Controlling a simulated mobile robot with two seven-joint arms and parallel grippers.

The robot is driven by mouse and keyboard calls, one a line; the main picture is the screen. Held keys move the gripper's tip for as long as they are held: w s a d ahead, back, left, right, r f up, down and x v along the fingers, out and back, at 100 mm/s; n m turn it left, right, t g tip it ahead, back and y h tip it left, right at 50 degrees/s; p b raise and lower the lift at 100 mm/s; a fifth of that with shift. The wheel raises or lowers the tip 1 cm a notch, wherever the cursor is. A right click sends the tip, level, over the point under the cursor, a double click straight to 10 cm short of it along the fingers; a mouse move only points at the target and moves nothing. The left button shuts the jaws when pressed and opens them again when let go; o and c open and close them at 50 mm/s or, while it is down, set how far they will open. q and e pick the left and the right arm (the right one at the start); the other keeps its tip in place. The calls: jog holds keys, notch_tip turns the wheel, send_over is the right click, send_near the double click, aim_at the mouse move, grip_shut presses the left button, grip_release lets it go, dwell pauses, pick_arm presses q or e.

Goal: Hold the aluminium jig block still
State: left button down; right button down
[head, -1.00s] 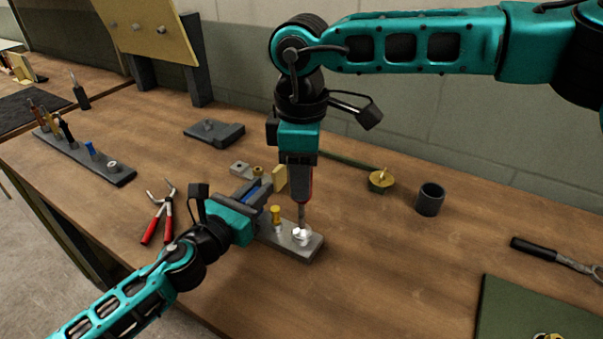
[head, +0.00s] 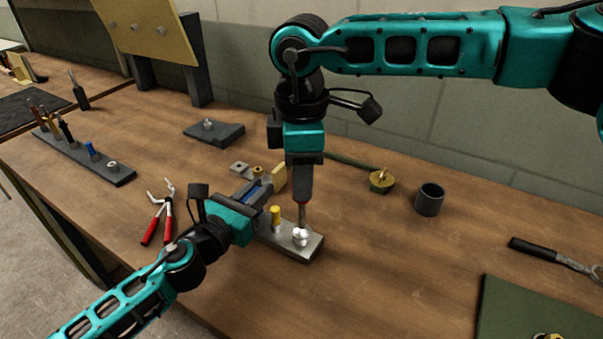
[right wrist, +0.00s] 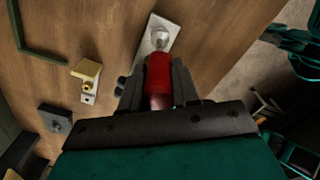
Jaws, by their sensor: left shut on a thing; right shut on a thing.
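The aluminium jig block (head: 312,250) lies flat on the wooden bench as a grey bar, with a yellow peg (head: 276,217) and a shiny round silver piece (head: 300,236) on top. It also shows in the right wrist view (right wrist: 149,48). My left gripper (head: 262,204) is shut at the block's left end; its fingertips are partly hidden. My right gripper (right wrist: 158,82) is shut on a red-handled tool (right wrist: 158,72). In the head view the tool (head: 302,212) points down, its tip at the silver piece; exact contact is unclear.
Red-handled pliers (head: 157,220) lie left of my left arm. Behind are a yellow bracket (head: 279,178) and a dark grey block (head: 214,132). A dark cup (head: 429,201), a brass-coloured piece (head: 381,182) and a green mat (head: 535,312) lie to the right.

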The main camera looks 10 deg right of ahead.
jog(key=shift+r, duration=0.1)
jog(key=shift+r, duration=0.85)
jog(key=n, duration=2.4)
jog(key=shift+d, duration=0.1)
jog(key=shift+f, duration=0.95)
